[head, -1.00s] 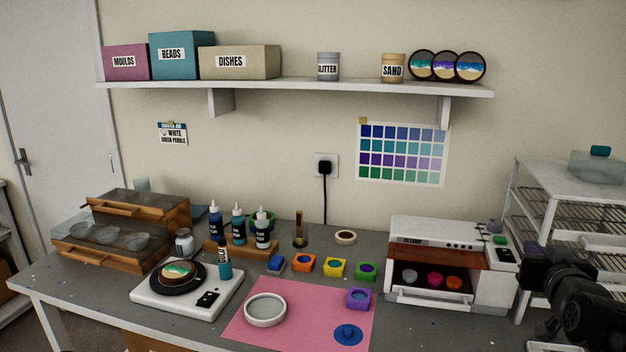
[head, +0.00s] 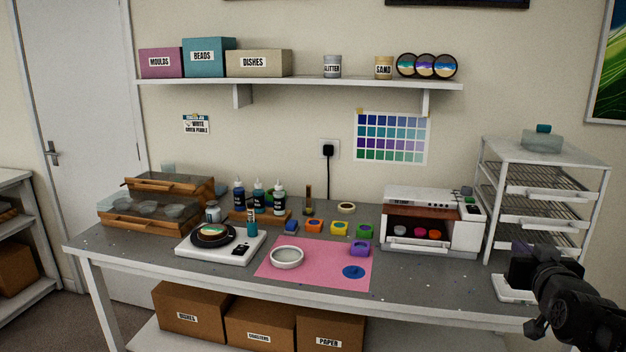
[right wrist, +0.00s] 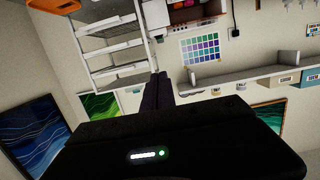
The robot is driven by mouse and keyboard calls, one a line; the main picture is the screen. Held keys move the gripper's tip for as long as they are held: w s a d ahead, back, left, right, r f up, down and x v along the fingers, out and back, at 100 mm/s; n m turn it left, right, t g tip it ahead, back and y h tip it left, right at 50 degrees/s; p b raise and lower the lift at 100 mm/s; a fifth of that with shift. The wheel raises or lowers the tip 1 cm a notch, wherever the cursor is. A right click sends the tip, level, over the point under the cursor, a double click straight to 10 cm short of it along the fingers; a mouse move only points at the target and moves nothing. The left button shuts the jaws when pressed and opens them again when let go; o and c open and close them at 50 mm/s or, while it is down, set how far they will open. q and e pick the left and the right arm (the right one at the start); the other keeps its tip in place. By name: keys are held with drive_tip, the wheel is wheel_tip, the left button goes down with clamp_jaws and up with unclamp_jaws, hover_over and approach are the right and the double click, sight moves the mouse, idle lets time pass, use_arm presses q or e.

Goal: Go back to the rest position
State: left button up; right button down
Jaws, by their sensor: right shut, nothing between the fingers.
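My right gripper (head: 528,262) shows at the right edge of the head view, in front of the table's right end and the white rack. In the right wrist view its dark fingers (right wrist: 158,90) are together with nothing between them. That view is turned on its side or over, with the wall, shelf and rack beyond the fingers. My left gripper is in neither view now.
A white rack (head: 545,155) stands at right. Boxes (head: 190,310) sit beneath. Floor at left is free.

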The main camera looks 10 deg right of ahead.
drive_tip(key=s+a+f+g+y, duration=0.15)
drive_tip(key=a+f, duration=0.45)
drive_tip(key=f, duration=0.6)
drive_tip(key=a+f+g+y, duration=0.25)
drive_tip(key=a+f, duration=0.35)
drive_tip(key=f, duration=0.5)
drive_tip(key=s+a+f+g+y, duration=0.15)
drive_tip(key=a+f, duration=0.45)
drive_tip(key=f, duration=0.6)
drive_tip(key=s+a+f+n+g+y, duration=0.1)
drive_tip(key=s+a+f+g, duration=0.3)
drive_tip(key=s+a+f, duration=0.6)
drive_tip(key=s+a+f+n+g+y, duration=0.1)
drive_tip(key=s+a+f+g+y, duration=0.2)
drive_tip(key=s+a+f, duration=0.8)
drive_tip(key=s+g, duration=0.2)
drive_tip(key=s, duration=0.2)
drive_tip(key=shift+a, duration=0.2)
drive_tip(key=shift+w, duration=0.1)
